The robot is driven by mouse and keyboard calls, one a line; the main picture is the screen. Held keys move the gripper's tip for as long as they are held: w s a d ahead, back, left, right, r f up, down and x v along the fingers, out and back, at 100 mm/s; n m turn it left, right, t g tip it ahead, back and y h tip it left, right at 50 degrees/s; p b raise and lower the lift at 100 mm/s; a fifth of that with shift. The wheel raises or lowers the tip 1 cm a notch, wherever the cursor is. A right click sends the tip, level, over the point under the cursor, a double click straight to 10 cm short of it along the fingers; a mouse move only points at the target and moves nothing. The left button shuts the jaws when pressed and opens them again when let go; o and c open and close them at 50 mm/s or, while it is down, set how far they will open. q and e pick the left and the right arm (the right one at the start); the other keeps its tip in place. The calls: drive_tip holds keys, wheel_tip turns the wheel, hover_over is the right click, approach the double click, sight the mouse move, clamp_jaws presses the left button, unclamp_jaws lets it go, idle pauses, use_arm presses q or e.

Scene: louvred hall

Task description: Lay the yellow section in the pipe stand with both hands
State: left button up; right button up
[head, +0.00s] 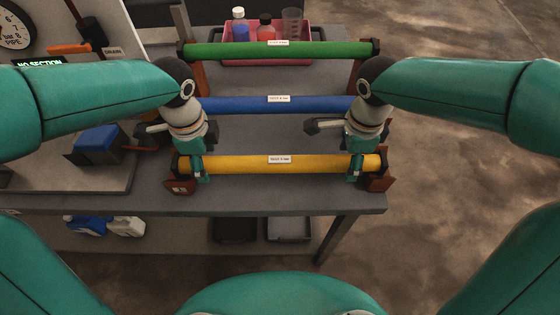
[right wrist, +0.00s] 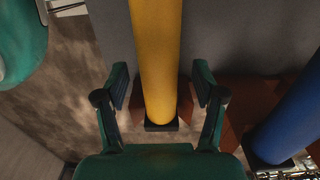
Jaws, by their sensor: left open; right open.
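The yellow section (head: 275,164) is a long pipe with black end caps and a white label, level across the front of the table. Its ends are at the low red-brown front brackets of the pipe stand (head: 180,187), where it appears to rest. My left gripper (head: 198,172) is open over the pipe's left part. My right gripper (head: 356,170) is open over its right part. In the right wrist view, the right gripper's fingers (right wrist: 161,78) stand on either side of the yellow section (right wrist: 155,45), with gaps. Exact contact at the brackets is partly hidden.
A blue pipe (head: 275,104) and a green pipe (head: 240,50) lie behind, higher in the stand. A pink tray (head: 312,54) with bottles stands at the back. A panel with a gauge (head: 14,28) and a blue block (head: 97,139) are left. Open floor lies right.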

use_arm(q)
drive_tip(key=shift+f, duration=0.4)
use_arm(e)
drive_tip(key=shift+f, duration=0.4)
use_arm(q)
clamp_jaws()
use_arm(e)
clamp_jaws()
use_arm(q)
drive_tip(key=shift+r, duration=0.1)
use_arm(e)
drive_tip(key=shift+r, duration=0.1)
